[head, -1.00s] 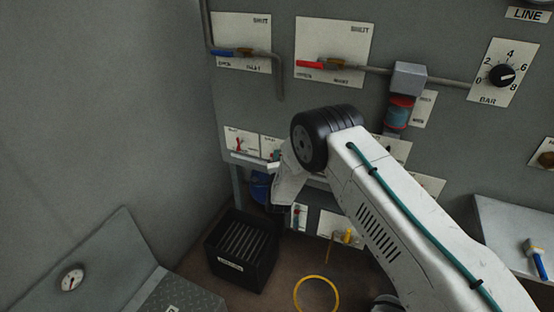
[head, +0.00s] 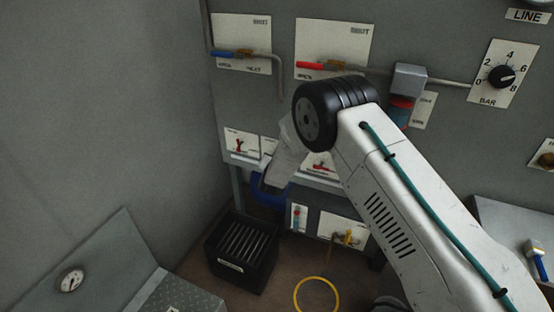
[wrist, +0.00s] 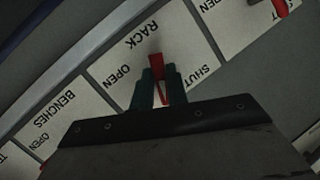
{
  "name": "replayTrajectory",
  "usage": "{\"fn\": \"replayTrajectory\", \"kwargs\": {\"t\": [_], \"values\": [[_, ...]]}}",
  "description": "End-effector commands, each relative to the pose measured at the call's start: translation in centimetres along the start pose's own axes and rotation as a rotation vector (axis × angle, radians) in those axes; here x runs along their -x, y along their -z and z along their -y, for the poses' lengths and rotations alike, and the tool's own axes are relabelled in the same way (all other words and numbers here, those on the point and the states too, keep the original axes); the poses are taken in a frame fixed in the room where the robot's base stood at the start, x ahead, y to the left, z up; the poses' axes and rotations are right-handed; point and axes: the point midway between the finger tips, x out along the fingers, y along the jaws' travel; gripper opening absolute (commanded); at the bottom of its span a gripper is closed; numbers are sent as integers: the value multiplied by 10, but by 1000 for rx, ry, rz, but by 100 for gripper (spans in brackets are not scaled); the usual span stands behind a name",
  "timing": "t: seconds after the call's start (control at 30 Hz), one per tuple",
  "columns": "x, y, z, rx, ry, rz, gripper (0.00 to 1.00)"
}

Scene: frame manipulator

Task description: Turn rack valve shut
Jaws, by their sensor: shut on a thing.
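The rack valve has a red lever (wrist: 157,68) on a white plate (wrist: 118,66) marked RACK, with OPEN on the left of the lever and SHUT on the right in the wrist view. My gripper (wrist: 159,74) has its two dark teal fingers closed on either side of the lever, gripping it. The lever stands between the two words, pointing roughly up and down in this view. In the head view my wrist (head: 291,150) covers most of the rack plate, and the fingers are hidden.
Neighbouring plates with red levers flank it: a BENCHES plate (wrist: 62,117) and another red lever (wrist: 281,8). Below are a black slotted crate (head: 242,252), a yellow hose loop (head: 316,294) and a yellow valve (head: 347,238). A wall bounds the left.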

Motion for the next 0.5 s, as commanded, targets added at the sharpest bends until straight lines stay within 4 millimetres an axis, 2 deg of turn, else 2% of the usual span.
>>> {"fn": "replayTrajectory", "kwargs": {"t": [0.5], "values": [[0, -1, 2, 332, -138, 73, 0]]}}
